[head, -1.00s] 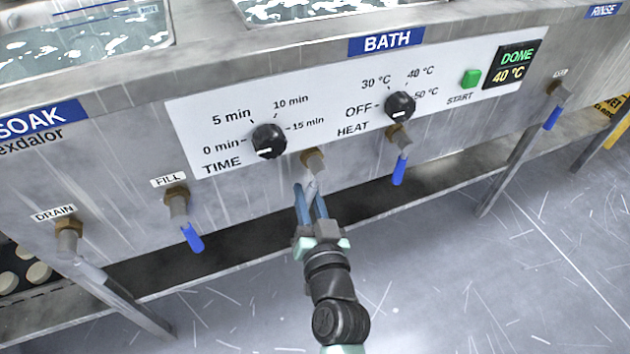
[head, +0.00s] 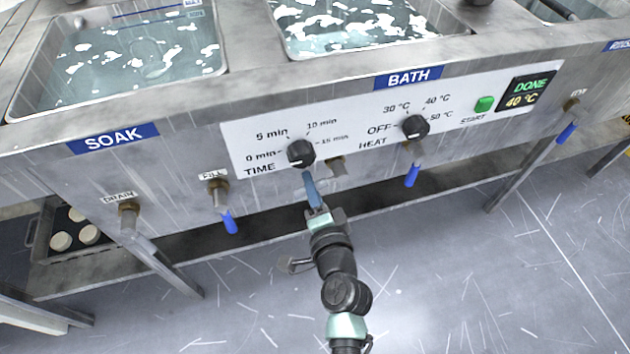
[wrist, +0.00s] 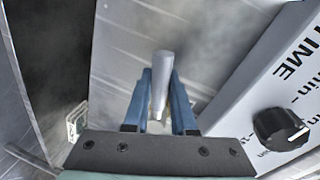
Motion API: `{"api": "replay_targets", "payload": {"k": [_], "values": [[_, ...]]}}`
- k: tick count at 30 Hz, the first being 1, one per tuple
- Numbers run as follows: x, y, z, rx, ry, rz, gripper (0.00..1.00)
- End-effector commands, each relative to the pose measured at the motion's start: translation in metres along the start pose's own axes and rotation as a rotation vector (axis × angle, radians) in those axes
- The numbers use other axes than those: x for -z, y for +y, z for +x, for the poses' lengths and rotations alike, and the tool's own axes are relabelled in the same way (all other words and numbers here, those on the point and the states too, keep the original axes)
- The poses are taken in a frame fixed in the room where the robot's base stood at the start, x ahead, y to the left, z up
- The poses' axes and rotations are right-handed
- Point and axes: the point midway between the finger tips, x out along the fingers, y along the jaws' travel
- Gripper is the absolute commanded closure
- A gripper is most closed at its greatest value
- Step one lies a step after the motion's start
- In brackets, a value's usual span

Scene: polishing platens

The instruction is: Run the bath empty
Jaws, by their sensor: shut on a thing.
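The bath (head: 350,40) is a steel basin holding water with white foam patches, behind the BATH label. Below its white panel, a brass-coloured valve (head: 337,166) sticks out of the front; no label shows on it. My gripper (head: 309,178) is just left of and below this valve, under the TIME knob. In the wrist view, its blue fingers are shut on a grey metal lever (wrist: 161,80). The lever is hidden in the head view. A second bath valve with a blue handle (head: 412,175) hangs down to the right. The display (head: 527,92) reads DONE, 40 °C.
The TIME knob (head: 301,153) is close above my fingers, and the HEAT knob (head: 414,126) is further right. Table legs and a low shelf lie below. Floor in front is clear.

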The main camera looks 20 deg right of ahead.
Motion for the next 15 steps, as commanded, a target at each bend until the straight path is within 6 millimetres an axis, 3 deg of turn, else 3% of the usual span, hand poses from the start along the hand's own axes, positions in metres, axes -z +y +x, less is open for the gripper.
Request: {"api": "replay_targets", "payload": {"k": [15], "values": [[0.0013, -0.0116, -0.0025, -0.001, -0.039, 0.193, 1.0]]}}
